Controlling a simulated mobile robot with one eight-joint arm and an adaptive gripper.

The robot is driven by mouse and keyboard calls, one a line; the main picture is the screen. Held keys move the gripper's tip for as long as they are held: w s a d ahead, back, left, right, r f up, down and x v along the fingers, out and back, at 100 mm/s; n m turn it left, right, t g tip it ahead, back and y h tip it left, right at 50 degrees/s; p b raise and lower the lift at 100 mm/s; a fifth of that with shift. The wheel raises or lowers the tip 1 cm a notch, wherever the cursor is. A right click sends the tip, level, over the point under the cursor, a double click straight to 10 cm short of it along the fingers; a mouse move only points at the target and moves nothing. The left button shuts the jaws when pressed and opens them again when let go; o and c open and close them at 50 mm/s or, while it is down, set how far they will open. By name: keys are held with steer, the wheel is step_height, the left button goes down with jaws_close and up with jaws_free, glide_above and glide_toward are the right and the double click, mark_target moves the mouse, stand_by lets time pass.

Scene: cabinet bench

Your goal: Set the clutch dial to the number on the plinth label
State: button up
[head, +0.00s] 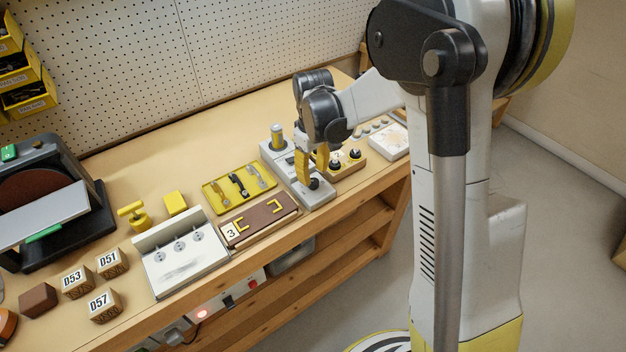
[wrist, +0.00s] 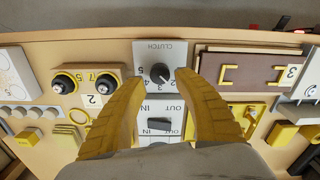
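The clutch dial (wrist: 159,73) is a black round knob on a grey panel marked CLUTCH, with numbers around it. Its pale pointer mark appears to face lower right in the wrist view, near the 2; it is too small to be certain. The dial also shows in the head view (head: 314,184). My gripper (wrist: 159,79) is open, one yellow finger on each side of the dial, with gaps visible. A brown plinth (wrist: 237,71) with yellow brackets carries a white label reading 3 (wrist: 292,71), also visible in the head view (head: 231,233).
A wooden block with two black knobs (wrist: 78,82) and a label reading 2 (wrist: 93,100) stands beside the clutch panel. An IN/OUT switch (wrist: 159,124) sits on the same unit. A yellow tool tray (head: 240,186) and a white box (head: 181,255) stand left of it.

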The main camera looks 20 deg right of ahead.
mark_target(313, 181)
step_height(313, 181, up, 8)
steer(key=shift+r, duration=0.25)
stand_by(0.4)
steer(key=s+r+m+t, duration=0.3)
steer(key=s, duration=0.7)
steer(key=s+r+m+t, duration=0.2)
steer(key=s+r+t, duration=0.2)
steer(key=s, duration=0.6)
steer(key=shift+m, duration=0.4)
